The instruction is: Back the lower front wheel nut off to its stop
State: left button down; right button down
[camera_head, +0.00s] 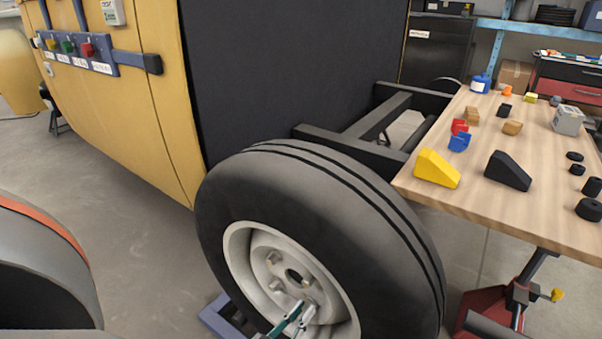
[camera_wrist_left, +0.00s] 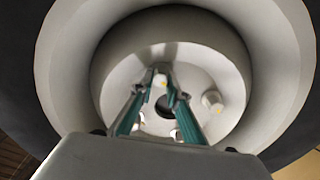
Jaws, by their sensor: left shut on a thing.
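The front wheel (camera_head: 320,205) has a black tyre and a pale rim with a dished centre. Several nuts sit around the dark hub hole, among them an upper nut (camera_head: 272,258) and a left nut (camera_head: 278,294). My left gripper (camera_head: 303,308) reaches in from below at the lower part of the hub. In the left wrist view its green-sided fingers (camera_wrist_left: 160,78) close on one wheel nut (camera_wrist_left: 161,80), mostly hidden between the tips. Another nut (camera_wrist_left: 211,98) shows to the right, clear of the fingers. My right gripper is not in view.
The rim wall (camera_wrist_left: 265,60) surrounds the fingers closely. A wooden table (camera_head: 470,196) with yellow and black wedges and small parts stands at the right.

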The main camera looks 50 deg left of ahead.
pick_arm(q)
jog(key=shift+n, duration=0.9)
jog(key=n, duration=0.2)
jog(key=shift+n, duration=0.4)
jog(key=n, duration=0.4)
jog(key=shift+s+f+n, duration=0.1)
jog(key=shift+f+n, duration=0.05)
jog(key=shift+n, duration=0.15)
jog(key=n, duration=0.3)
jog(key=shift+n, duration=0.3)
jog(key=n, duration=0.3)
jog(key=shift+a+f+n+b, duration=0.1)
jog(key=shift+f+n+b, duration=0.05)
jog(key=shift+n+b, duration=0.15)
jog(key=shift+n, duration=0.8)
jog(key=shift+n+b, duration=0.45)
jog(key=shift+n, duration=1.15)
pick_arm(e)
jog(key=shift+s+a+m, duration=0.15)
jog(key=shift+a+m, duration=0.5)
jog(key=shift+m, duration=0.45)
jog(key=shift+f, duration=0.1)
